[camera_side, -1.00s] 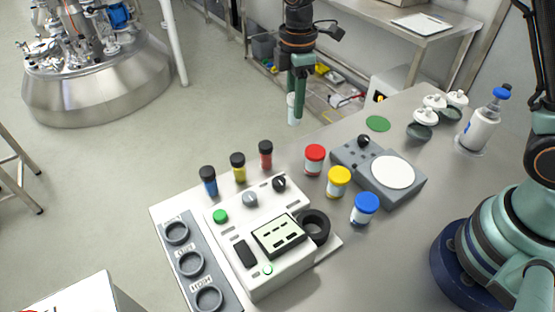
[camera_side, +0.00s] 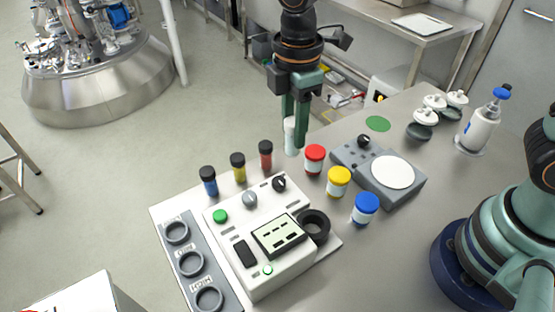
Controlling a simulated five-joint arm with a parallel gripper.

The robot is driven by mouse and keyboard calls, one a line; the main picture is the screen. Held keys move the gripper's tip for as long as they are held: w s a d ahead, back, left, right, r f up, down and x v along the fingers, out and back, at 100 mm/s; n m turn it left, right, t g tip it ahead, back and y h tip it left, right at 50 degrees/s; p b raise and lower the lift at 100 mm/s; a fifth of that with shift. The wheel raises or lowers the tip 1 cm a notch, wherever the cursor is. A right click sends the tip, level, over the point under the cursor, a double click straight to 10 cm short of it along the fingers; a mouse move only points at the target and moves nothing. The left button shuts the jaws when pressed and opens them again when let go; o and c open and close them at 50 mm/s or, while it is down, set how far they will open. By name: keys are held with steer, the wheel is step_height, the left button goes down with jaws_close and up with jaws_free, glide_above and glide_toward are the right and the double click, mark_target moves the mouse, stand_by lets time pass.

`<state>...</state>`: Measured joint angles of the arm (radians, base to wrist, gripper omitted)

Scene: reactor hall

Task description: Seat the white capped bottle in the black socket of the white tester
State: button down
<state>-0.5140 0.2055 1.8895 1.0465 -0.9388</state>
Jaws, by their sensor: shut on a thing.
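My gripper (camera_side: 296,137) is shut on a slim white bottle (camera_side: 290,143), holding it upright behind the red-lidded jar. Its cap is hidden by the fingers or too small to make out. The white tester (camera_side: 232,268) stands in the middle front, with a green button, knobs and a small screen. Its black socket (camera_side: 316,237) is a thick ring at the right side of the tester and looks empty. The bottle is apart from the socket, farther back and slightly left of it in the picture.
Small jars with red (camera_side: 315,154), yellow (camera_side: 339,177) and blue (camera_side: 366,203) lids stand between bottle and socket and to the right. Several dark-capped vials (camera_side: 238,167) line the tester's back. A grey scale (camera_side: 408,192) is at right. A grey rack (camera_side: 186,250) with rings lies left.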

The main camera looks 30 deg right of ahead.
steer(key=shift+n, duration=0.7)
steer(key=shift+s+a+f, duration=0.3)
steer(key=shift+s+f, duration=1.4)
steer(key=shift+f, duration=0.05)
steer(key=shift+s+a+f, duration=0.35)
steer(key=shift+s+f, duration=1.3)
steer(key=shift+f, duration=0.15)
steer(key=shift+s+a+f, duration=0.3)
steer(key=shift+s+f, duration=1.4)
steer(key=shift+f, duration=0.05)
steer(key=shift+f, duration=0.85)
jaws_free()
step_height(320, 180, up, 7)
